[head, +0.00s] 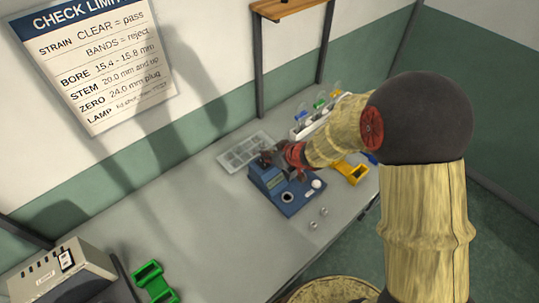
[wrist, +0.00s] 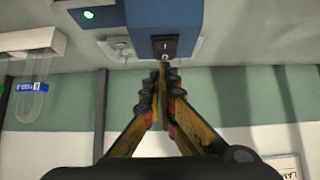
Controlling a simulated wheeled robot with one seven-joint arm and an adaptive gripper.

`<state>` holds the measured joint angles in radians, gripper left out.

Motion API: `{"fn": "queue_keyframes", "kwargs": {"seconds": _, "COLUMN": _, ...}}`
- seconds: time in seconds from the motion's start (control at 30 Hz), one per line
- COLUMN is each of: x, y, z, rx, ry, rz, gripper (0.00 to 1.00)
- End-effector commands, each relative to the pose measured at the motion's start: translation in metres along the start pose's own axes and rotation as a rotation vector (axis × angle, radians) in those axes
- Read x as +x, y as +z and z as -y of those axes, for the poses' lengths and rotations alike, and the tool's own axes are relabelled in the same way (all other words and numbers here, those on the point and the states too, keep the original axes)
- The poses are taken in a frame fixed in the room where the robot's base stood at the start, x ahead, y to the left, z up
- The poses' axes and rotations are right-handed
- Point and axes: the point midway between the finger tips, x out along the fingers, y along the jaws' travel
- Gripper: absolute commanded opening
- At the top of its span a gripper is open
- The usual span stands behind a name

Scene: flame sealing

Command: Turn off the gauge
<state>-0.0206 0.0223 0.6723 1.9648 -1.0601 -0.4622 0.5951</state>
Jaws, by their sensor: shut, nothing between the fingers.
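The gauge (head: 285,200) is a blue bench unit with a round dark port and a white knob or disc on top. In the wrist view its blue housing (wrist: 200,14) fills the upper middle. A black rocker switch (wrist: 165,45) marked I and O sits on that housing. A small green light (wrist: 88,14) glows on the unit at the upper left. My gripper (wrist: 162,70) is shut and empty, with its fingertips at the O end of the switch. I cannot tell whether they touch it. In the head view my gripper (head: 270,157) is at the gauge's far side.
A clear compartment tray (head: 245,151) lies behind the gauge. A yellow holder (head: 351,172) and a white rack (head: 313,124) stand to the right. Two small metal pieces (head: 317,218) lie in front. A green holder (head: 153,281) and a grey box (head: 60,275) are at the lower left.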

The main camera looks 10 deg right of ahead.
Motion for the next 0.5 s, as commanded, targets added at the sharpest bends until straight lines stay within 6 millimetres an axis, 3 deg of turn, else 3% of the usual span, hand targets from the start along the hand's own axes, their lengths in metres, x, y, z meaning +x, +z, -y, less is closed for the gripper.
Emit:
{"fn": "queue_keyframes", "kwargs": {"seconds": 0.1, "x": -0.011, "y": -0.020, "z": 0.004, "rx": -0.001, "ry": 0.000, "rz": -0.002, "gripper": 0.00}}
{"fn": "queue_keyframes", "kwargs": {"seconds": 0.5, "x": -0.090, "y": -0.009, "z": 0.002, "rx": 0.001, "ry": 0.003, "rz": -0.005, "gripper": 0.00}}
